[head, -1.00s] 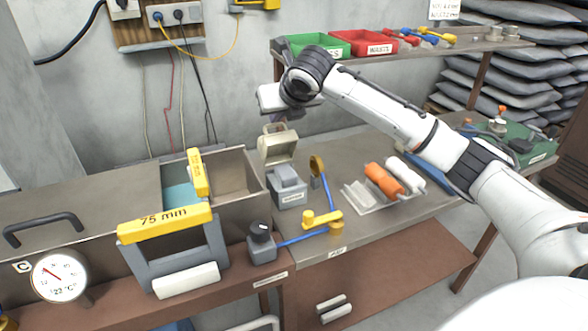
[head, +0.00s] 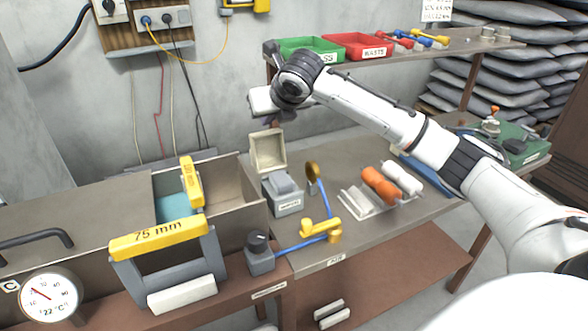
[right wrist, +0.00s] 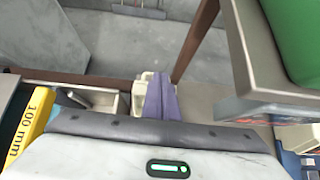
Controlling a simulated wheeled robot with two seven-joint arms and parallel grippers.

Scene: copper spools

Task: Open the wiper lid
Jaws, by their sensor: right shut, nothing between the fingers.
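The wiper box (head: 288,207) is a small grey box with a label on its front, on the bench in the head view. Its cream lid (head: 268,150) stands raised at the back, its hollow inner side facing me. A grey block (head: 284,183) shows in the open top. My right gripper (head: 279,117) is just above and behind the lid's upper edge. I cannot tell whether they touch. Its purple fingers (right wrist: 160,95) are together and empty in the right wrist view, with a pale part close beside them. My left gripper is not in view.
A metal tank with yellow-topped frames (head: 160,237) stands left of the box. A shelf with green (head: 310,50) and red bins (head: 355,46) is behind my right arm.

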